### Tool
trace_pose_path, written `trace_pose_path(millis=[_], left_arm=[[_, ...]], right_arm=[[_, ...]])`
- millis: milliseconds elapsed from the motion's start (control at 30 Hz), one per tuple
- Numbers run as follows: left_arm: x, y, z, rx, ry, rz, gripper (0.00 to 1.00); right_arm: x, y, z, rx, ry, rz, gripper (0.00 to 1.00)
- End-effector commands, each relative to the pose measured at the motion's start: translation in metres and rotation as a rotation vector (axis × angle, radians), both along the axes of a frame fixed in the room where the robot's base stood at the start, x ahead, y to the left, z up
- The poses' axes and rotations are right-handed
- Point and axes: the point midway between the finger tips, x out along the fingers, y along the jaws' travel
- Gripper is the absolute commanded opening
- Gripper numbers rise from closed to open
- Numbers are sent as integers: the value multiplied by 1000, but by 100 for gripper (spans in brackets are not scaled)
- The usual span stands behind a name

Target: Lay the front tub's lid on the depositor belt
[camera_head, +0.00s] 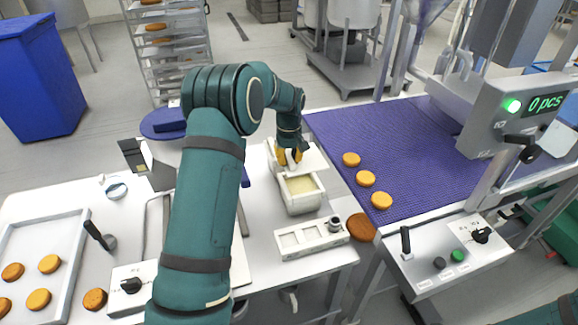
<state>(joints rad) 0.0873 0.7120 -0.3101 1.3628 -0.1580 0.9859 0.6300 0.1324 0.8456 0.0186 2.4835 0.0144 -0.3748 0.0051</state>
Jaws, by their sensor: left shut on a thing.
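My left gripper (290,156) comes down over the white tubs beside the belt and is shut on the pale lid (314,160). The lid is roughly level, just above and behind the open part of the front tub (300,203). Pale yellow filling shows in this tub. The gripper and arm hide part of the lid and whatever stands behind it. The purple depositor belt (425,140) lies to the right of the tubs, with three golden rounds (366,178) along its near left side. My right gripper is out of view.
A white tray with openings (306,239) and a brown round (361,228) lie in front of the tub. The depositor's display unit (515,110) overhangs the belt's right side. A baking tray (40,265) holds rounds at left. Much of the belt is bare.

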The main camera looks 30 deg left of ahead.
Motion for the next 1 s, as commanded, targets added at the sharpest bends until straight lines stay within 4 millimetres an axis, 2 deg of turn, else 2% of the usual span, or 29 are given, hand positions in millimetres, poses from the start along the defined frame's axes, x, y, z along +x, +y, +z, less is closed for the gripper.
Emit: trace_pose_path(millis=[100, 700, 1000], left_arm=[[0, 0, 11, 0, -1, 0, 0], [0, 0, 47, 0, 0, 0, 0], [0, 0, 48, 0, 0, 0, 0]], right_arm=[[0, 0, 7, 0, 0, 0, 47], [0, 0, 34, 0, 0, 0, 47], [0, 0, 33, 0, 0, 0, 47]])
